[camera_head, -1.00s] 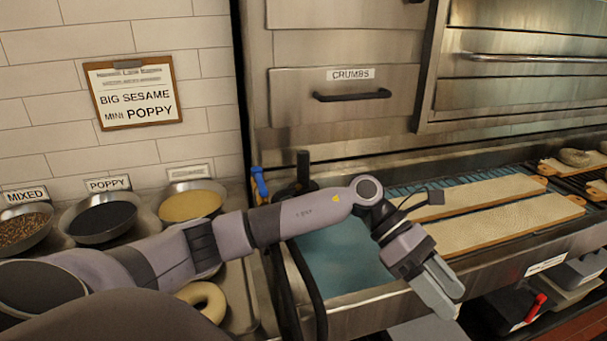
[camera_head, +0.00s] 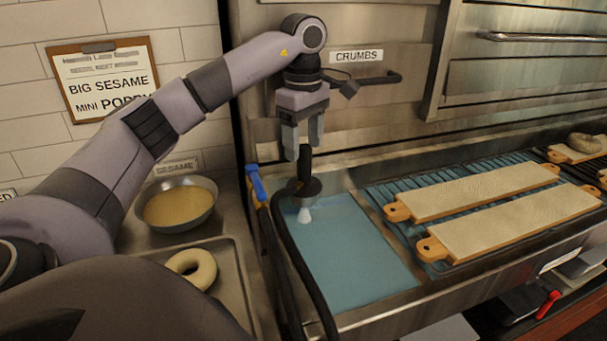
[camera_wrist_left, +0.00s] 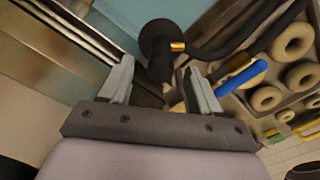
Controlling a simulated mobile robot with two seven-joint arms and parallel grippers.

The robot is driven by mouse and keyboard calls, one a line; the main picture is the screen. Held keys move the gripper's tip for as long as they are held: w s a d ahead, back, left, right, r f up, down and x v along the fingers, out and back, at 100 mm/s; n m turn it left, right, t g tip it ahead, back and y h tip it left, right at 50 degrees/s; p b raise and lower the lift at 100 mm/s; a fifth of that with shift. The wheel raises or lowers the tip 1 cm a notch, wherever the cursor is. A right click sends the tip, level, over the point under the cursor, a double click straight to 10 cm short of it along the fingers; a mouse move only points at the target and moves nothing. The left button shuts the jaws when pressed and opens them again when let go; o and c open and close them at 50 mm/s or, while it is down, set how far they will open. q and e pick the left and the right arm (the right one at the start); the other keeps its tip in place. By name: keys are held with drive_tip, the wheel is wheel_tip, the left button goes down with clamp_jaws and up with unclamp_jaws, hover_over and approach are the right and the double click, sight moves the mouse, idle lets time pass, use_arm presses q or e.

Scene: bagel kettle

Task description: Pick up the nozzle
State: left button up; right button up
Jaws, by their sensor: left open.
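The nozzle (camera_head: 305,187) is a black handle and hose end with a flared head and a pale tip, pointing down over the left part of the blue water basin (camera_head: 350,260). In the left wrist view the nozzle's dark round head (camera_wrist_left: 158,38) lies ahead of the fingers, with a brass-coloured fitting beside it. My left gripper (camera_head: 303,145) points down just above the nozzle's handle top. Its fingers are open, one on each side of the handle's line in the wrist view (camera_wrist_left: 157,88); I cannot tell whether they touch it. My right gripper is not in view.
A black hose (camera_head: 290,250) loops down the basin's left edge, beside a blue-handled tool (camera_head: 256,183). Boards (camera_head: 480,192) lie on the rack at right. A sesame bowl (camera_head: 177,204) and a bagel (camera_head: 192,268) are at left.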

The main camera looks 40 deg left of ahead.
use_arm(q)
wheel_tip(320, 180, down, 5)
drive_tip(key=shift+f, duration=0.2)
clamp_jaws()
drive_tip(key=shift+r, duration=0.1)
drive_tip(key=shift+r, duration=0.65)
wheel_tip(320, 180, up, 8)
drive_tip(key=shift+p, duration=0.4)
wheel_tip(320, 180, up, 6)
drive_tip(key=p, duration=0.3)
wheel_tip(320, 180, up, 5)
hover_over(304, 162)
drive_tip(key=w+a, duration=0.1)
drive_tip(key=shift+w+f, duration=0.1)
drive_tip(key=shift+f, duration=0.05)
